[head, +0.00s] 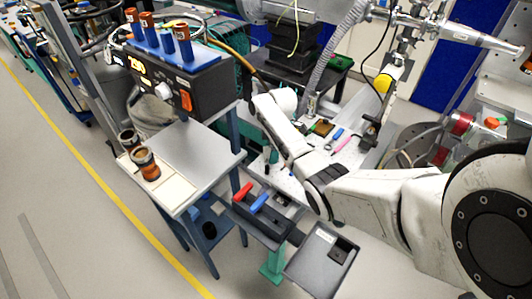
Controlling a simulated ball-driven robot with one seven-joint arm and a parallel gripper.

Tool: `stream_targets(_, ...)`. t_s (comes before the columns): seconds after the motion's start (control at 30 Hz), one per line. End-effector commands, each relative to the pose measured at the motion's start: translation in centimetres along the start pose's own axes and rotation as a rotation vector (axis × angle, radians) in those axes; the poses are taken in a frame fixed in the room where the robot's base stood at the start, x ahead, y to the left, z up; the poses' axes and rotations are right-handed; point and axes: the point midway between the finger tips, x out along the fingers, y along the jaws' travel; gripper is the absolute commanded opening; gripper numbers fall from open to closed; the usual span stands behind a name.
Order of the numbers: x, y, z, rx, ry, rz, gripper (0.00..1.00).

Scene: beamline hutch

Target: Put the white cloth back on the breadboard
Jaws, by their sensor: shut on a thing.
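My arm reaches from the right edge to the upper middle of the head view. Its forearm bends up and back over a light grey bench surface (350,158), which looks like the breadboard. The end of the arm is turned away behind the forearm, so my gripper and its fingers do not show. I cannot pick out the white cloth. A rounded white shape at the far end of the forearm looks like part of my wrist, but I cannot tell for sure.
Floor at left is clear.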

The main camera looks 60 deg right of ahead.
Motion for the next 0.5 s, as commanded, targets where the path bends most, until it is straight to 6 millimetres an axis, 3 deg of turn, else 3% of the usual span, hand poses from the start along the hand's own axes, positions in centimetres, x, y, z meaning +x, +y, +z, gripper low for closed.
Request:
stream_targets(0.37,0.57,0.0,0.31,0.0,0.0,0.0,0.45)
stream_targets(0.4,0.59,0.01,0.31,0.0,0.0,0.0,0.74)
stream_targets(0.5,0.51,0.01,0.31,0.0,0.0,0.001,0.84)
